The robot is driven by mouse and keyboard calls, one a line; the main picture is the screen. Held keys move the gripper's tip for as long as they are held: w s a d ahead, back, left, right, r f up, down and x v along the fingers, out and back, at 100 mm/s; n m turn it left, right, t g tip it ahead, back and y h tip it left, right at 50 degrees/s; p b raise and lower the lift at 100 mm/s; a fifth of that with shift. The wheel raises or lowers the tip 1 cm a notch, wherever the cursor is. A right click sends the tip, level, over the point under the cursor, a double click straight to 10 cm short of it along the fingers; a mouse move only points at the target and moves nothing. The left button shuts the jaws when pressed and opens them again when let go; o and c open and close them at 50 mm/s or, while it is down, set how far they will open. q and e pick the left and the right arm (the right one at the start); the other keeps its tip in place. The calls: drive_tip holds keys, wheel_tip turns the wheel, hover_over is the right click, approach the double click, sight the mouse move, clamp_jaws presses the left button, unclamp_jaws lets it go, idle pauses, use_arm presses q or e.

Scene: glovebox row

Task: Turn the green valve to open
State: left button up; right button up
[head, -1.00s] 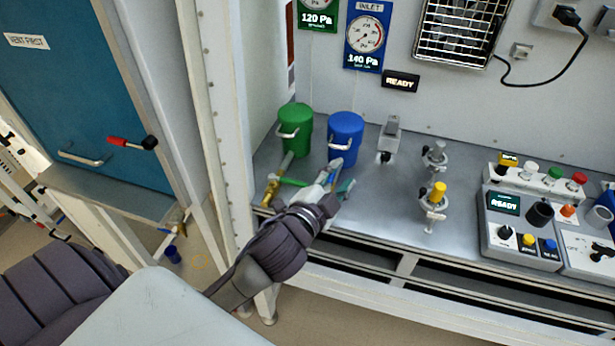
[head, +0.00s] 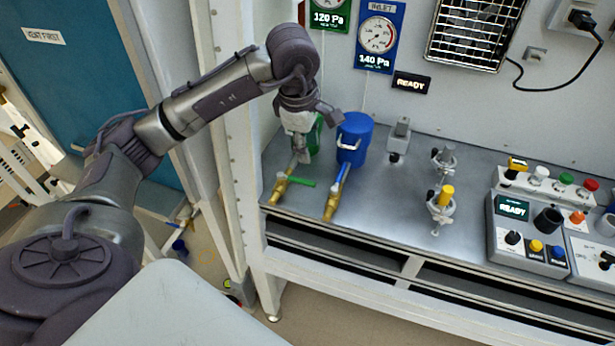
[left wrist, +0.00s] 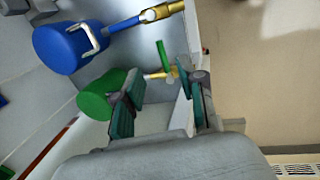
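The green valve has a brass body (head: 279,188) and a green lever (head: 300,181) pointing right, across the pipe from the green canister (head: 316,137). In the left wrist view the lever (left wrist: 163,55) shows beyond the gap between my fingers. My left gripper (head: 302,155) points down over the pipe behind the valve, partly hiding the green canister. The left wrist view shows its fingers (left wrist: 162,103) apart with nothing between them, clear of the lever. My right gripper is not in view.
The blue canister (head: 355,138) stands right of the green one, its blue lever (head: 342,178) lying along its pipe. Clamp stands (head: 440,205) and a control panel (head: 528,232) are farther right. The bench front edge runs just before the valves.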

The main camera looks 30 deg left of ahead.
sight(308, 181)
use_arm(q)
drive_tip(key=shift+y, duration=0.3)
drive_tip(key=f+p, duration=0.1)
drive_tip(key=f, duration=0.3)
drive_tip(key=w+a+f+p, duration=0.1)
drive_tip(key=f, duration=0.4)
drive_tip(key=w+f+p, duration=0.1)
drive_tip(key=f, duration=0.3)
drive_tip(key=shift+w+a+f, duration=0.15)
drive_tip(key=shift+w+a, duration=0.1)
drive_tip(key=shift+a, duration=0.05)
clamp_jaws()
